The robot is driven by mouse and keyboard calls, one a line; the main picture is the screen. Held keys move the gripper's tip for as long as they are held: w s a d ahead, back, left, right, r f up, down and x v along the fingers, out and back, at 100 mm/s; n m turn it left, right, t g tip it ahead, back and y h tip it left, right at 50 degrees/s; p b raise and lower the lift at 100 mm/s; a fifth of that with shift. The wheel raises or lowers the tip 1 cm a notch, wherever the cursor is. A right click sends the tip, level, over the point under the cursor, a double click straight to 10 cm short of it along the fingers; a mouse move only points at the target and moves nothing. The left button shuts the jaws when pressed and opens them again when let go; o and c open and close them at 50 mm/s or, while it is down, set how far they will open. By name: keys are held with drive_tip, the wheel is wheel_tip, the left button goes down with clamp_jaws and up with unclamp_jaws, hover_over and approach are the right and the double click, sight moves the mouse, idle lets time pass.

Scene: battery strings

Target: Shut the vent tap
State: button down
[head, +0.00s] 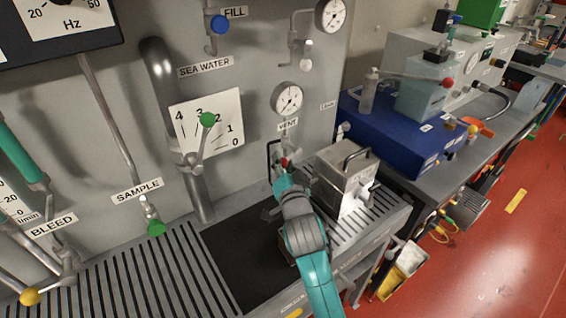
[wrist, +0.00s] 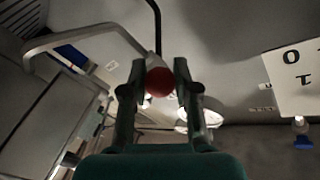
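The vent tap has a red round knob (wrist: 160,82) on a pale lever, seen close up in the wrist view. In the head view the red knob (head: 284,162) shows small below the VENT label (head: 288,124). My gripper (wrist: 160,72) has its two fingertips on either side of the knob, which fills the gap between them. It looks shut on the knob. In the head view my gripper (head: 281,180) reaches up to the panel and hides most of the tap's lower part.
A pressure gauge (head: 288,99) is above the label. A bent bar (wrist: 85,33) crosses the wrist view. The sample tap (head: 155,227) is further left.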

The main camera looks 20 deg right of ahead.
drive_tip(key=shift+a+r+m+g, duration=0.1)
drive_tip(key=shift+r+m+g, duration=0.3)
drive_tip(key=shift+m, duration=0.5)
drive_tip(key=shift+r+m+g+y, duration=0.3)
drive_tip(key=shift+r+m+g, duration=0.15)
drive_tip(key=shift+m, duration=0.45)
drive_tip(key=c, duration=0.9)
unclamp_jaws()
drive_tip(key=shift+o, duration=0.2)
drive_tip(key=shift+s, duration=0.1)
drive_tip(key=s+r, duration=0.1)
drive_tip(key=s, duration=1)
drive_tip(key=shift+s+a+r, duration=0.35)
drive_tip(key=shift+a, duration=0.1)
